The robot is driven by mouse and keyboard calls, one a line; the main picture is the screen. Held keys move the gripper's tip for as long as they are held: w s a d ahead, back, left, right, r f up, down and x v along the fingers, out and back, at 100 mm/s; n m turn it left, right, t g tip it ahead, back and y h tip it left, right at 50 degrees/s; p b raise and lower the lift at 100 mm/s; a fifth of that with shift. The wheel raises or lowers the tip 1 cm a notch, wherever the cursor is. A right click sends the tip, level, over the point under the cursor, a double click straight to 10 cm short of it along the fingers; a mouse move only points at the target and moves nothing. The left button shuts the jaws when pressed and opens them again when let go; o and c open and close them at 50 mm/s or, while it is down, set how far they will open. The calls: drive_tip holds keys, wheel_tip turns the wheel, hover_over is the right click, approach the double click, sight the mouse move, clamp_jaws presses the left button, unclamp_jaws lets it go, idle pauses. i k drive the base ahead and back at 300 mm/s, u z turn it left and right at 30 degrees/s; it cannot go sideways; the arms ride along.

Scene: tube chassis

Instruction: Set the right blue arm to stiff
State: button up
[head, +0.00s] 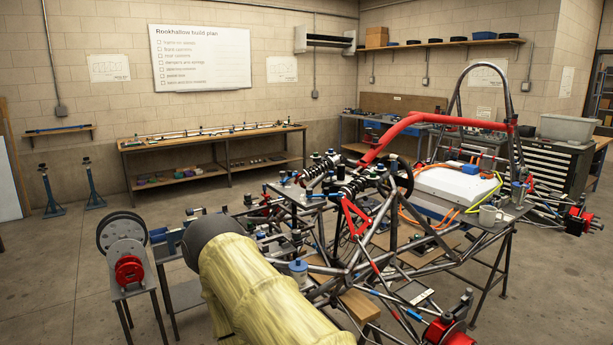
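The tube chassis (430,262) stands on supports in the middle right. Several small blue parts sit on and around it. One short blue piece (387,311) and another blue piece (413,314) lie low near the front, left of a red hub (447,333). I cannot tell which blue part is the right blue arm, nor its setting. My arm, in a yellow sleeve with a dark grey end, reaches up from the bottom middle and covers part of the front. My gripper does not show clearly; it may be hidden beyond the sleeve's end.
A stand with black and red discs (129,268) is at left. A bench with long rods (213,135) lines the back wall, under a whiteboard (200,58). Two blue jack stands (48,193) are at far left. A tool cabinet (545,163) is at right.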

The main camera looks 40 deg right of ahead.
sight(290, 174)
drive_tip(key=u, duration=0.15)
drive_tip(key=k, duration=0.1)
drive_tip(key=z, duration=1)
